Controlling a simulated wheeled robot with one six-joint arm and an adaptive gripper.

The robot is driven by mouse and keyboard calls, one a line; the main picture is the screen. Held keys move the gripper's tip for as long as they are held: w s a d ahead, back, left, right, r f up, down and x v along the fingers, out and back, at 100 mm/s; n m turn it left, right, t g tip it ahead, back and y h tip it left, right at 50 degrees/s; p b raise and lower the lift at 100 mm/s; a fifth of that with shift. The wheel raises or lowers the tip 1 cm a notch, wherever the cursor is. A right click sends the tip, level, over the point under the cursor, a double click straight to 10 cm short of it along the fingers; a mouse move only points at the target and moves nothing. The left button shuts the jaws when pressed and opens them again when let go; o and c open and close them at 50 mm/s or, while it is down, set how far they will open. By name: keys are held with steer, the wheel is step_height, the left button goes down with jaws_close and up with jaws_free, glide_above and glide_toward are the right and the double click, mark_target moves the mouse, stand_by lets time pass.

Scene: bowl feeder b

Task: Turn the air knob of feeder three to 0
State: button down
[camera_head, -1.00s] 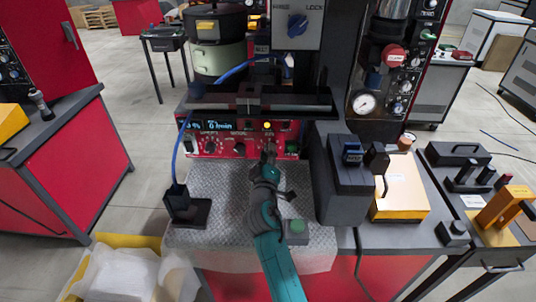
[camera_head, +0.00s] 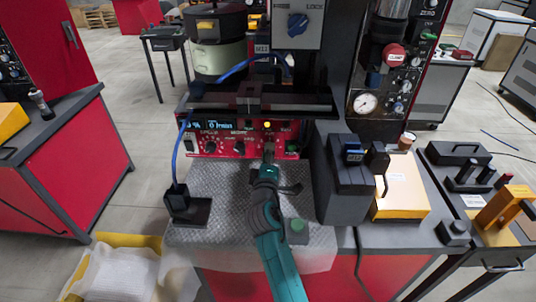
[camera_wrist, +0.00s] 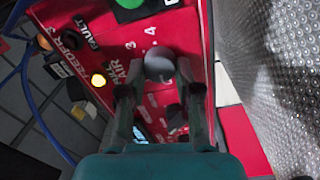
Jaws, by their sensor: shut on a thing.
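The red feeder panel (camera_head: 222,134) stands at the back of the workbench, with a lit display and a row of dark knobs. My gripper (camera_head: 268,152) reaches its right part from the front. In the wrist view the panel (camera_wrist: 180,25) carries the labels FEEDER 3, FAULT and AIR and scale numbers including 3 and 4. A grey round air knob (camera_wrist: 160,66) sits between the fingertips of my gripper (camera_wrist: 159,88), which is shut on it. The knob's pointer and exact setting cannot be made out.
A yellow lamp (camera_wrist: 98,80) is lit beside the gripped knob. A green button (camera_head: 292,147) is right of my fingers. A dark horizontal bar (camera_head: 262,98) overhangs the panel. A blue hose (camera_head: 176,155) runs down the left. A dark box (camera_head: 345,180) stands right of my arm.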

steer(key=c, duration=0.8)
jaws_free()
steer(key=s, duration=1.2)
steer(key=shift+f, duration=0.35)
steer(key=shift+s, duration=0.1)
